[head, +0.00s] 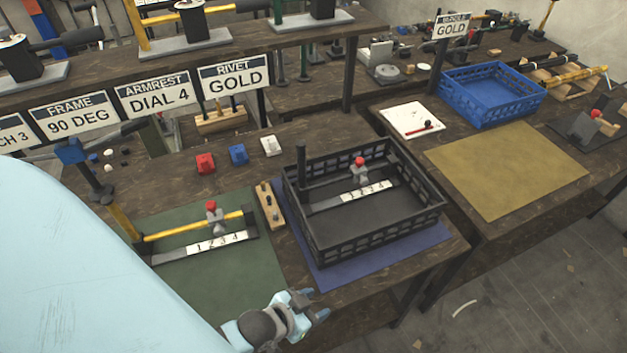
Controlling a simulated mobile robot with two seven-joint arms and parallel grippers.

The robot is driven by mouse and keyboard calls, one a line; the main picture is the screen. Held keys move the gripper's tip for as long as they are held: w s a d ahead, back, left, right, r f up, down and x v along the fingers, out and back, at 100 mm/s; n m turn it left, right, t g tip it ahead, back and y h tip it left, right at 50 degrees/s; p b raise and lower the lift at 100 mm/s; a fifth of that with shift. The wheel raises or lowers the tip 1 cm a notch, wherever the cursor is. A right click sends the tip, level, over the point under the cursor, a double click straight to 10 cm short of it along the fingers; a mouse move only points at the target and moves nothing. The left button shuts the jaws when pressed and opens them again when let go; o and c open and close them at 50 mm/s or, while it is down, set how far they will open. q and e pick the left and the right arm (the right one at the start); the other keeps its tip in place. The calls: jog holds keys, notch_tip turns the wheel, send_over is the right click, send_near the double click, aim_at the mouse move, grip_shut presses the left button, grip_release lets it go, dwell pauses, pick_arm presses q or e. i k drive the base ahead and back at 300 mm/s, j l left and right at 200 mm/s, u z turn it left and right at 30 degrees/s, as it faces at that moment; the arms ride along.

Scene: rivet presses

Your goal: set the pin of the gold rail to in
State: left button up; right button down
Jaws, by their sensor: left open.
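A gold rail (178,230) lies on the green mat (246,272) at the left of the near table. A grey slider with a red knob (211,206) sits on it, above a white strip numbered 1 to 4 (218,242). I cannot tell which part is the pin, or whether it is in or out. My left gripper (314,304) is open and empty near the table's front edge, right of and nearer than the rail. It is apart from the rail. My right gripper is not in view.
A black crate (385,234) on a blue mat (325,278) holds a similar dark rail with a red knob (359,161). Red (205,163), blue and white blocks lie behind. Signs read "RIVET GOLD" (235,80), "ARMREST DIAL 4" and "FRAME 90 DEG". A yellow mat (505,170) is clear.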

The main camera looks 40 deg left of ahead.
aim_at(210, 206)
jog(key=u, duration=1.9)
